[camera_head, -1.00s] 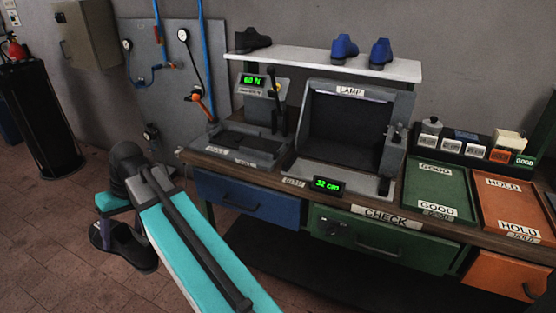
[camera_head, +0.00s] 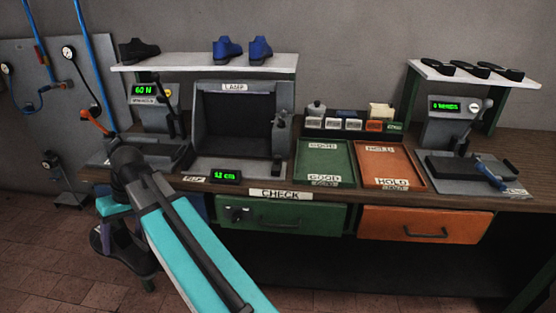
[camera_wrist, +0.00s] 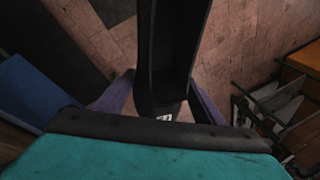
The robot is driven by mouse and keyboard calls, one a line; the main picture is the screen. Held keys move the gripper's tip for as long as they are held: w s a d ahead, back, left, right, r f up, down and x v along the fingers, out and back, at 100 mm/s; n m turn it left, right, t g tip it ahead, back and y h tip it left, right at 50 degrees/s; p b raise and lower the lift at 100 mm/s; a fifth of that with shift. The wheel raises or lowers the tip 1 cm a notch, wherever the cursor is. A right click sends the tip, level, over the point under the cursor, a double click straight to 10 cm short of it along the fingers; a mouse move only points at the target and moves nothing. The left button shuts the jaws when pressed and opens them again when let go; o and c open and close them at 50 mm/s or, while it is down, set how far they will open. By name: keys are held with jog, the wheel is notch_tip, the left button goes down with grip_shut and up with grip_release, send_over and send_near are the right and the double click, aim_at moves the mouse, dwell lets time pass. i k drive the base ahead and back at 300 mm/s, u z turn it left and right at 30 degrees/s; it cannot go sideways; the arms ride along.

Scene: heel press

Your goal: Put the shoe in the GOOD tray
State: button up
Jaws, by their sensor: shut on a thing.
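My gripper (camera_wrist: 163,92) has purple fingers and is shut on a black shoe (camera_wrist: 178,45), which hangs between them in the wrist view. A small white label shows at the shoe's near end. In the head view my gripper (camera_head: 104,238) and the dark shoe (camera_head: 130,246) are low at the left, below the bench top, partly hidden by my arm. The green GOOD tray (camera_head: 308,170) lies on the bench right of the lamp box and looks empty. My gripper is well to the left of it and lower.
The orange HOLD tray (camera_head: 405,165) adjoins the GOOD tray. The lamp box (camera_head: 240,88) and a press (camera_head: 150,120) stand to the left. A row of small boxes (camera_head: 350,124) stands behind the trays. Another device (camera_head: 452,135) is at the right. Shoes sit on a shelf (camera_head: 190,63).

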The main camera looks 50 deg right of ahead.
aim_at(323, 160)
jog(key=z, duration=0.45)
jog(key=k, duration=1.5)
jog(key=i, duration=0.9)
jog(key=z, duration=0.05)
